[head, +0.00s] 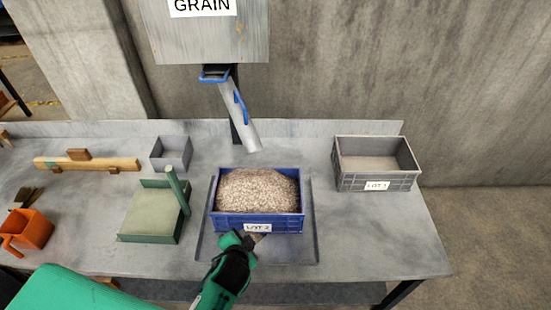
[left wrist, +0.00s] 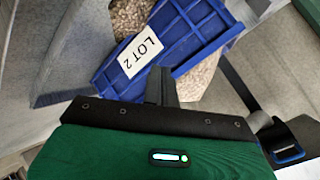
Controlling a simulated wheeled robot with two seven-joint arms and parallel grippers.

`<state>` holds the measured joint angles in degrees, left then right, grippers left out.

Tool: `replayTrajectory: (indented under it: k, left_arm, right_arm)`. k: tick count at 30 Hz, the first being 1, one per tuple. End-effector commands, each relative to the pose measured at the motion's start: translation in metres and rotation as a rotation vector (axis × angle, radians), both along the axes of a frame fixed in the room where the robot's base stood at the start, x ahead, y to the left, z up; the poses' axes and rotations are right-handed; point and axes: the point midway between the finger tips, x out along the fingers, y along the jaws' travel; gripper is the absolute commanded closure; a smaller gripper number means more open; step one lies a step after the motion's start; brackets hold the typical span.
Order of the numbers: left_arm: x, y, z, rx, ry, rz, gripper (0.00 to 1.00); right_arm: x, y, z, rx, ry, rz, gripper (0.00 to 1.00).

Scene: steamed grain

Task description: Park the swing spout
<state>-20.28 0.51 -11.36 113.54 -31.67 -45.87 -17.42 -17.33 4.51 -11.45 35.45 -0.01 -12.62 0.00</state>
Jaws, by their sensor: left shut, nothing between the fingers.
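The swing spout (head: 240,115) is a grey metal tube with a blue handle (head: 239,104), hanging from the grain hopper (head: 205,35). It slants down to the right, and its lower end is above the back edge of the blue LOT 2 crate (head: 258,223). The crate is heaped with grain (head: 258,190); it also shows tilted in the left wrist view (left wrist: 185,45). My left gripper (head: 258,237) is shut and empty at the crate's front wall, by the LOT 2 label. Whether it touches the wall I cannot tell. My right gripper is not in view.
The crate sits on a grey tray (head: 308,250). A grey LOT 3 crate (head: 376,183) stands at the right. At the left are a green box with a post (head: 150,228), a small grey bin (head: 171,165), a wooden piece (head: 105,164) and an orange container (head: 33,230).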

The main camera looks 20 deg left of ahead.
Motion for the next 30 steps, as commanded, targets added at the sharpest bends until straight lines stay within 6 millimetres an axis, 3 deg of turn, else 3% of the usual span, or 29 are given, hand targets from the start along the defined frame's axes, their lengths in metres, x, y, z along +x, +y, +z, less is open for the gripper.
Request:
replayTrajectory:
  k: [1,6,12,18,30]
  left_arm:
    - [0.018,-0.006,0.021,0.073,-0.073,-0.045,1.0]
    - [0.061,-0.028,0.089,0.346,-0.287,-0.181,1.0]
    - [0.085,-0.054,0.145,0.592,-0.446,-0.283,1.0]
    - [0.092,-0.065,0.166,0.694,-0.504,-0.321,1.0]
    - [0.094,-0.065,0.168,0.7,-0.506,-0.323,1.0]
  right_arm:
    - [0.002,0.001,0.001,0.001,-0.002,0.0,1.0]
    - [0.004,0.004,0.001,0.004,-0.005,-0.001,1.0]
    - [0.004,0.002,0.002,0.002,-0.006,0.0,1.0]
    - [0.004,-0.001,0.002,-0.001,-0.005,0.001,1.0]
    - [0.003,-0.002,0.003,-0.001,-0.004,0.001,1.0]
